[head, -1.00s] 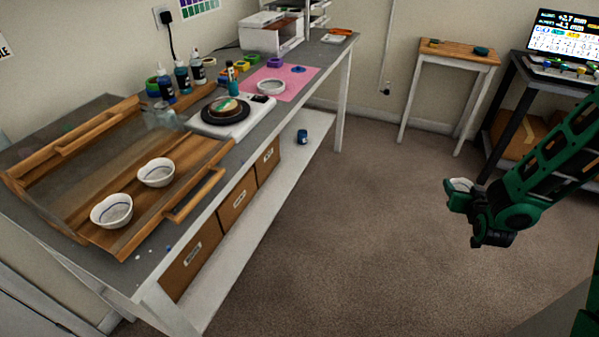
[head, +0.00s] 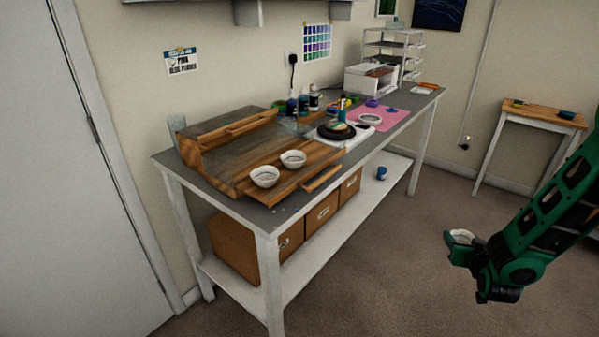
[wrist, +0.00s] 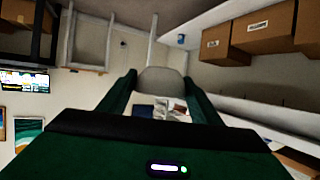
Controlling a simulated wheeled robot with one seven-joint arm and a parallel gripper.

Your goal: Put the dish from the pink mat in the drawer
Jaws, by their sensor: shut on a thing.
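My gripper (head: 462,246) is at the lower right of the head view, over the floor and well away from the bench. It is shut on a small whitish dish (head: 461,237). In the wrist view the dish (wrist: 162,80) sits between the two green fingers. The pink mat (head: 393,121) lies on the far part of the bench, with a pale round dish-like piece (head: 369,119) and a purple ring (head: 371,103) on it. A white box-like unit (head: 358,84) stands behind the mat; I cannot tell whether it has an open drawer.
The long bench (head: 262,213) carries a wooden tray (head: 225,183) with two white bowls, a turntable (head: 336,131) and bottles. Labelled brown boxes (head: 321,214) and a blue cup (head: 381,173) are on its lower shelf. A small wooden table (head: 543,115) stands at right. The carpet between is clear.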

